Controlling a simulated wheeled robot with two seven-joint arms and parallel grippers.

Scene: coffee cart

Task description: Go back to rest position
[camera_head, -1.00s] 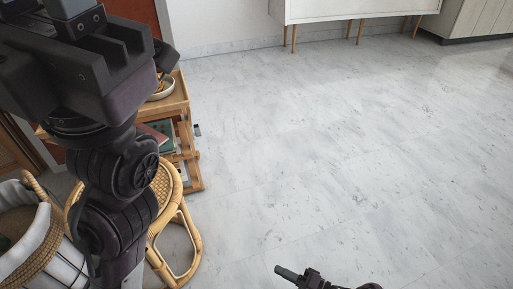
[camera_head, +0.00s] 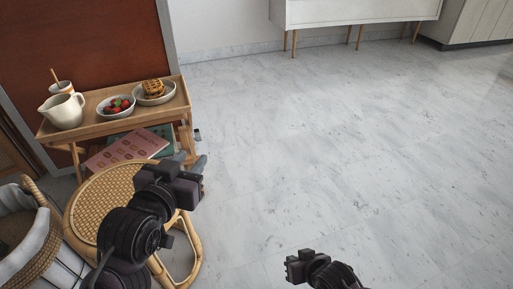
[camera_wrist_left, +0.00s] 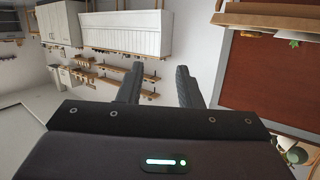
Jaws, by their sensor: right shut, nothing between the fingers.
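My left gripper (camera_head: 190,161) is in front of the wooden cart and over the edge of the rattan stool in the head view. In the left wrist view its two dark fingers (camera_wrist_left: 158,88) stand apart with nothing between them. My right gripper (camera_head: 292,266) is low in the head view, over bare floor. It is shut and empty; its fingertips are hard to make out.
The wooden cart (camera_head: 186,97) holds a cream jug (camera_head: 62,112), a cup (camera_head: 62,87), a bowl of strawberries (camera_head: 116,107) and a bowl with waffles (camera_head: 153,93). The rattan stool (camera_head: 100,205) and a lined basket (camera_head: 28,235) stand left. Marble floor (camera_head: 350,140) is clear on the right.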

